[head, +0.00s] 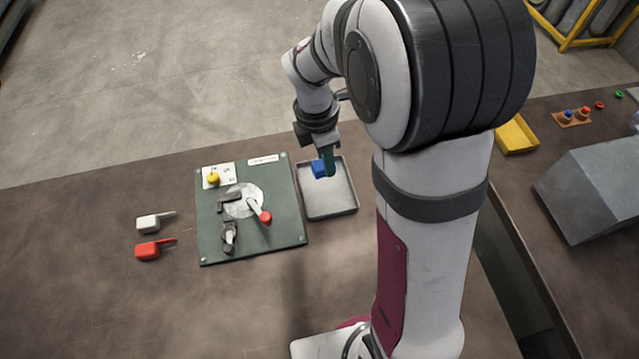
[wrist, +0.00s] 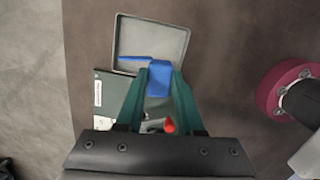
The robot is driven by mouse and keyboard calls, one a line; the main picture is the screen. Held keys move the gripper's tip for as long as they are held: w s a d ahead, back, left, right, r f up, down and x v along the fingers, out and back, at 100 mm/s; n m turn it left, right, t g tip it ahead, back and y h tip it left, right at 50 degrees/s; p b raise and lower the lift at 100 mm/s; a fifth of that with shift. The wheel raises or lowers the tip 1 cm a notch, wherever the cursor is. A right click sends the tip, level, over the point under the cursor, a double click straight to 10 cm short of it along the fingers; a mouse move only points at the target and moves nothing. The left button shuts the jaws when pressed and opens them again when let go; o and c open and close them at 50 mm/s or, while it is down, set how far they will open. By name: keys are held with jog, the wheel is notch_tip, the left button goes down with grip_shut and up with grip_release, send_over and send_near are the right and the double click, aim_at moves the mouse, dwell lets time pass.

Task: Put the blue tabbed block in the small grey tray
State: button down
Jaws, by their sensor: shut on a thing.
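The blue tabbed block (head: 319,168) is held between the fingers of my gripper (head: 327,158). In the wrist view the block (wrist: 159,79) sits between the two green fingertips (wrist: 160,82), with its thin tab pointing left. The small grey tray (head: 328,205) lies on the table just right of the green board. The block is over the far part of the tray in the head view; the exact height above the tray floor is hard to tell. The tray (wrist: 178,36) also shows behind the block in the wrist view, and it looks empty.
A green board (head: 212,238) with a red-knobbed lever (head: 265,217) and a yellow knob (head: 213,178) stands left of the tray. A white tabbed block (head: 148,223) and a red tabbed block (head: 148,250) lie farther left. A yellow tray (head: 517,136) is at the right.

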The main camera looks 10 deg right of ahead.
jog(key=s+d+m, duration=0.1)
jog(key=s+d, duration=0.5)
jog(key=d, duration=0.4)
jog(key=w+a+f, duration=0.2)
jog(key=a, duration=0.1)
jog(key=w+a+f, duration=0.2)
jog(key=f, duration=0.1)
jog(key=w+a+f, duration=0.2)
jog(key=a, duration=0.1)
jog(key=shift+w+a+f, duration=0.15)
jog(key=shift+a+f, duration=0.15)
jog(key=shift+a, duration=0.05)
jog(key=shift+w+a+f, duration=0.1)
jog(key=shift+f, duration=1.8)
jog(key=c, duration=0.5)
grip_release()
jog(key=shift+f, duration=0.15)
jog(key=shift+c, duration=0.2)
